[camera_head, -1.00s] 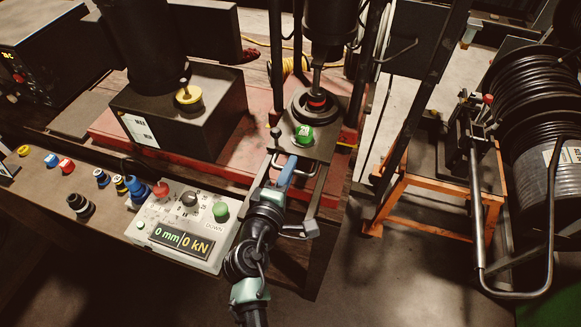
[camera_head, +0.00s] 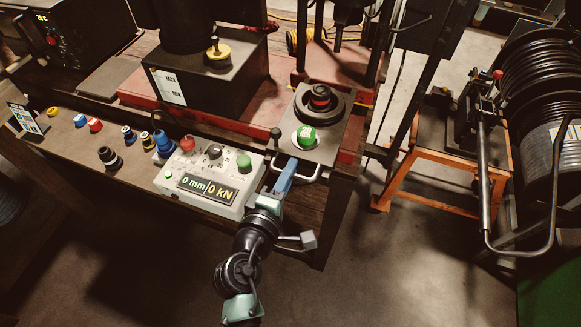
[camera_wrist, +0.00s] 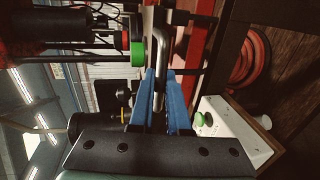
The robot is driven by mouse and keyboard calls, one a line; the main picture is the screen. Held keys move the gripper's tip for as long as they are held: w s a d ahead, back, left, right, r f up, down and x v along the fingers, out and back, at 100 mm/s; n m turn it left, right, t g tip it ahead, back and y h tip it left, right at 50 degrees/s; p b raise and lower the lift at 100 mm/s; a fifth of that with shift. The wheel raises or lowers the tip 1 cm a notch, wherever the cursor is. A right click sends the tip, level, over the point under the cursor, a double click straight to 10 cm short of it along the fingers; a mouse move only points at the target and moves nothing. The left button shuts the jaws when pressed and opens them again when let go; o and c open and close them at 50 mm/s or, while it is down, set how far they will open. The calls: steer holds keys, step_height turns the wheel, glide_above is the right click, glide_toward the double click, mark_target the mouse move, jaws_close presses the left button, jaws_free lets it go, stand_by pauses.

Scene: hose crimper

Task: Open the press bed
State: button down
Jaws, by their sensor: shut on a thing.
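The press bed (camera_head: 328,148) is a grey plate at the front right of the bench, standing out in front of the press ram (camera_head: 338,38). On it sit a black ring with a red and black die (camera_head: 320,98) and a green-topped piece (camera_head: 306,136). A metal bar handle (camera_head: 318,178) is on its front edge. My gripper (camera_head: 288,172), with blue fingers, is shut on this handle. In the wrist view the handle (camera_wrist: 164,42) runs between the blue fingers (camera_wrist: 163,88). The far grip on the bar is partly hidden.
The control box (camera_head: 205,180) reads 0 mm and 0 kN and stands just left of my gripper. Several small fittings lie further left. An orange stand (camera_head: 440,195) with a long lever and a hose reel (camera_head: 535,110) are at right. Floor in front is clear.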

steer(key=c, duration=0.9)
jaws_free()
steer(key=shift+s, duration=0.1)
steer(key=b+v, duration=0.3)
steer(key=v, duration=0.9)
steer(key=shift+s+a+r, duration=0.15)
steer(key=shift+s, duration=0.2)
